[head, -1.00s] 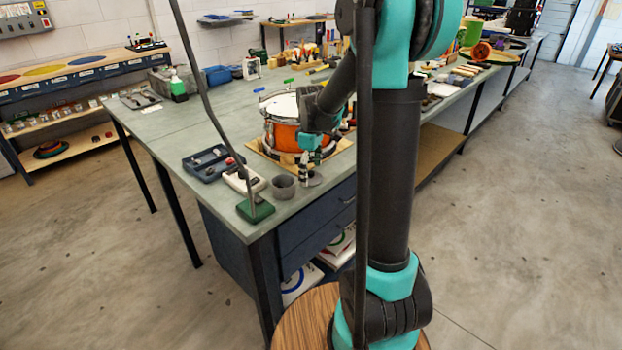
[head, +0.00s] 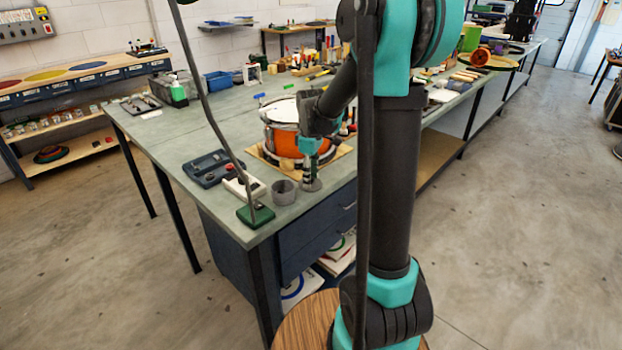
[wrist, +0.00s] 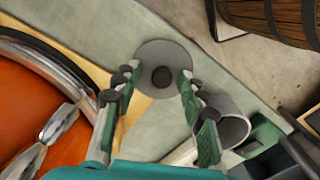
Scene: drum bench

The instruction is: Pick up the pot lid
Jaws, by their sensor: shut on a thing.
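The pot lid (wrist: 148,50) is a thin grey disc with a dark round knob, seen from above in the wrist view. It also shows in the head view (head: 313,186), at the bench's near edge. In the head view my gripper (head: 311,178) points down over the lid. I cannot tell whether the lid is clear of the bench. A small grey pot (head: 284,192) stands just left of the lid; it also shows in the wrist view (wrist: 234,131), beside a finger.
An orange drum (head: 284,142) stands on a wooden board (head: 340,155) close behind my gripper. A white box with a red button (head: 243,186), a dark blue device (head: 211,169) and a green stand base (head: 256,216) lie to the left. The bench edge is near.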

